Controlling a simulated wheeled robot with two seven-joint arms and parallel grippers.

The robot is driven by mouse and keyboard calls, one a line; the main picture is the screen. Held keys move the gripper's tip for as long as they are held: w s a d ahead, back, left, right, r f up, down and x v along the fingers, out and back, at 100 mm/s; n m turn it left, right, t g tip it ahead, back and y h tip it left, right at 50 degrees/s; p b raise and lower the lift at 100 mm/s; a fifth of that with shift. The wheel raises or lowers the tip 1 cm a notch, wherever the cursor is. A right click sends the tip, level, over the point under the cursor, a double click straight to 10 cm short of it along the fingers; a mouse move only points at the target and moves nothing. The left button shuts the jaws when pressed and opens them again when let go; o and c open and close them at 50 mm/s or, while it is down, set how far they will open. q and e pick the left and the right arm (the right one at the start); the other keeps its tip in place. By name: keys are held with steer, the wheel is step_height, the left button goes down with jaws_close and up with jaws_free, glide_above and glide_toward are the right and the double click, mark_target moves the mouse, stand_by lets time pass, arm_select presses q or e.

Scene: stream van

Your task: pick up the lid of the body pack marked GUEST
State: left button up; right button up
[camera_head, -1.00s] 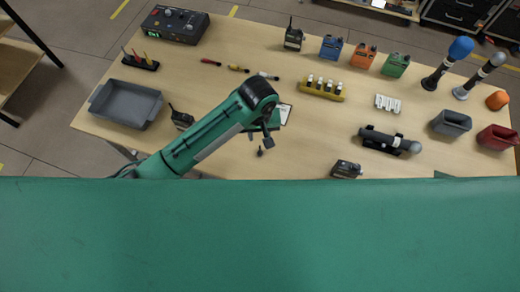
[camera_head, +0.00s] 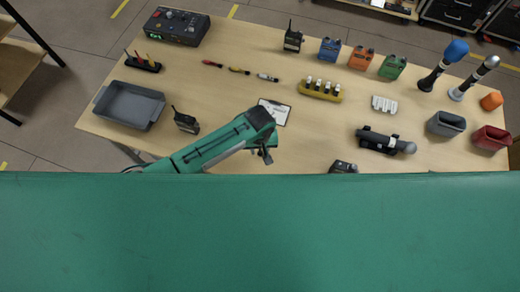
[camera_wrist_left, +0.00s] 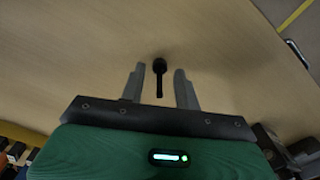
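Small black packs with antennas stand on the table: one (camera_head: 292,41) at the back, one (camera_head: 186,122) right of the grey tray, and one (camera_head: 343,167) at the near edge, partly cut off by my green body. No GUEST marking is readable, so I cannot tell which pack bears it. My left gripper (camera_head: 266,156) is over the near middle of the table, left of the near-edge pack. In the left wrist view my left gripper (camera_wrist_left: 159,70) is open, with a small black round-headed piece (camera_wrist_left: 159,68) showing between its fingers, apparently not gripped. My right gripper is out of view.
A white card (camera_head: 274,111) lies just beyond my left gripper. A grey tray (camera_head: 128,105) is at left. A yellow holder (camera_head: 320,91), a microphone in a black cradle (camera_head: 385,141) and coloured packs (camera_head: 361,58) stand at right. Bare table lies between the card and the cradle.

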arm_select(q)
steer(key=shift+c, duration=0.2)
jaws_close()
steer(key=shift+r, duration=0.1)
